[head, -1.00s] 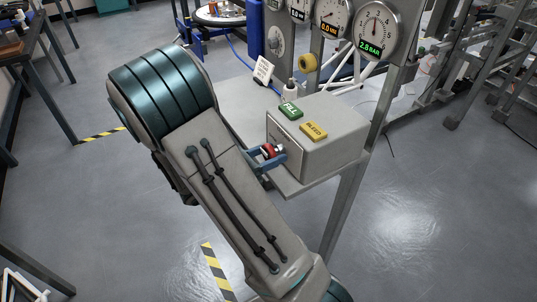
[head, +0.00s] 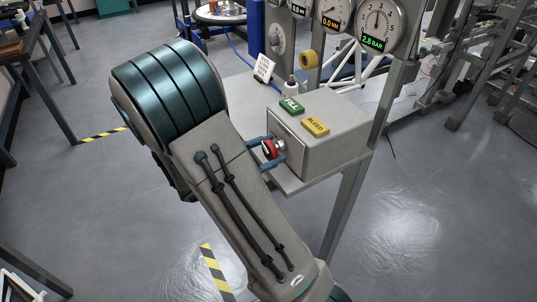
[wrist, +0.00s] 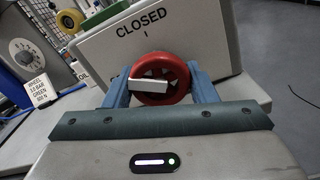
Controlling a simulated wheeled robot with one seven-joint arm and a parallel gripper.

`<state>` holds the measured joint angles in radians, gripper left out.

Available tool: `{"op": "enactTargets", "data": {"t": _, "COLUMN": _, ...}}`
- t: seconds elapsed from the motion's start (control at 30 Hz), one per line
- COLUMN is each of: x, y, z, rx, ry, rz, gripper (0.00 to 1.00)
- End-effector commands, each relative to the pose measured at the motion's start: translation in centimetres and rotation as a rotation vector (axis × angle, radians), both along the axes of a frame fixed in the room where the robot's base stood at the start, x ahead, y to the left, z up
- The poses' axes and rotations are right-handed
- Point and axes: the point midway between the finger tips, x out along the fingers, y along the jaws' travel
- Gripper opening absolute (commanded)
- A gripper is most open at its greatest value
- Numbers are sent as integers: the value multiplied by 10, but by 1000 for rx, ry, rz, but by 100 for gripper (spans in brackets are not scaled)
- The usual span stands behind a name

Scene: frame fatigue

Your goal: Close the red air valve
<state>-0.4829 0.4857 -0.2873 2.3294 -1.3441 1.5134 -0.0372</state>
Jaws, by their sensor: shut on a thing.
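The red air valve (head: 269,149) is a round red handwheel on the front face of a grey box (head: 325,145). In the wrist view the red wheel (wrist: 178,72) has a silver bar across it, lying nearly level and pointing left. The word CLOSED with a short mark under it is printed above the wheel. My gripper (wrist: 160,88) has its blue fingers on the left and right sides of the wheel, shut on it. In the head view my gripper (head: 268,153) shows partly behind my arm.
A green FILL button (head: 292,106) and a yellow BLEED button (head: 315,127) sit on top of the box. A bottle (head: 291,88), a yellow roll (head: 308,60) and a sign card (head: 263,68) stand behind. A gauge (head: 376,28) reads 2.8 BAR.

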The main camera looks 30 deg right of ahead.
Motion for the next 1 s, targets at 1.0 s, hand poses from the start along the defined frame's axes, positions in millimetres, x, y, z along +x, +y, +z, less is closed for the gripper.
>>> {"op": "enactTargets", "data": {"t": 1.0, "x": 2, "y": 0, "z": -2, "rx": 32, "ry": -906, "rz": 0, "gripper": 29}}
